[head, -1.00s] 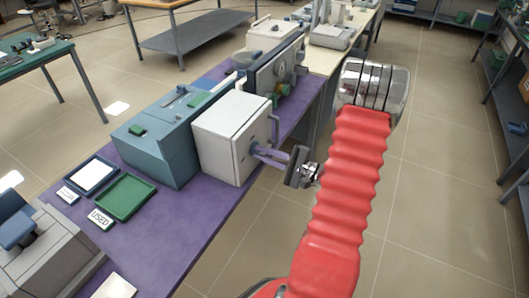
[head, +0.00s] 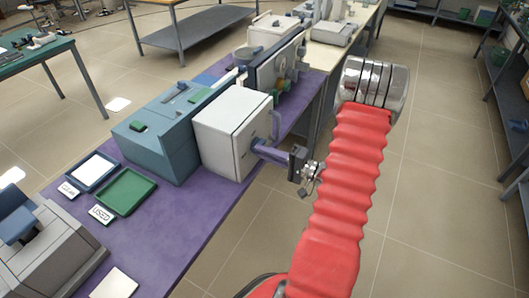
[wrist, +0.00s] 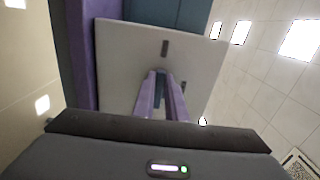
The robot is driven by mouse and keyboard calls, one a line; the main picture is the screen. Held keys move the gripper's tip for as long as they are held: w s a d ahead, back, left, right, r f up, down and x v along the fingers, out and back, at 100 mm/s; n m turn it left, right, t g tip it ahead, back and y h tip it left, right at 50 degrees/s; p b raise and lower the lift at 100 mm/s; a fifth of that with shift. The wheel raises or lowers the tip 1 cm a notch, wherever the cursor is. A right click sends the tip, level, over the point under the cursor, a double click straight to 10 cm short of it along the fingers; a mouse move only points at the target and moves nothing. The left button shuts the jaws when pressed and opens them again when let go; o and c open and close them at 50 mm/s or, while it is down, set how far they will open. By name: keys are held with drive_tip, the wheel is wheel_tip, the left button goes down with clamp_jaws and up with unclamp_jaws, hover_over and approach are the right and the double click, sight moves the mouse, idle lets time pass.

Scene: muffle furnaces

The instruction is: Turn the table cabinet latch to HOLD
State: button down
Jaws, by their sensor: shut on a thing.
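The white table cabinet (head: 225,138) stands on the purple-topped bench, its door facing my arm. A grey bar handle (head: 275,124) is on the door; a dark bar also shows on the door in the wrist view (wrist: 165,47). My gripper (head: 256,148) reaches the door below this handle, its purple fingers pointing straight at it. In the wrist view the fingers (wrist: 160,73) close together at the door face. They are shut on the latch, which is mostly hidden between the fingertips. I cannot read its position or any marking.
A teal box unit (head: 165,135) stands left of the cabinet, and an upright panel with knobs (head: 282,65) stands behind it. A green tray (head: 126,192) and a USED card (head: 101,214) lie at the front left.

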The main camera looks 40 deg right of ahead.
drive_tip(key=shift+a+f, duration=0.2)
drive_tip(key=shift+f, duration=0.05)
drive_tip(key=c, duration=2.1)
unclamp_jaws()
drive_tip(key=o, duration=0.3)
drive_tip(key=shift+d+r, duration=0.1)
drive_tip(key=shift+r, duration=0.05)
drive_tip(key=shift+s, duration=0.1)
drive_tip(key=v, duration=1.3)
drive_tip(key=shift+s, duration=0.3)
drive_tip(key=shift+d+m, duration=0.1)
drive_tip(key=shift+m, duration=0.2)
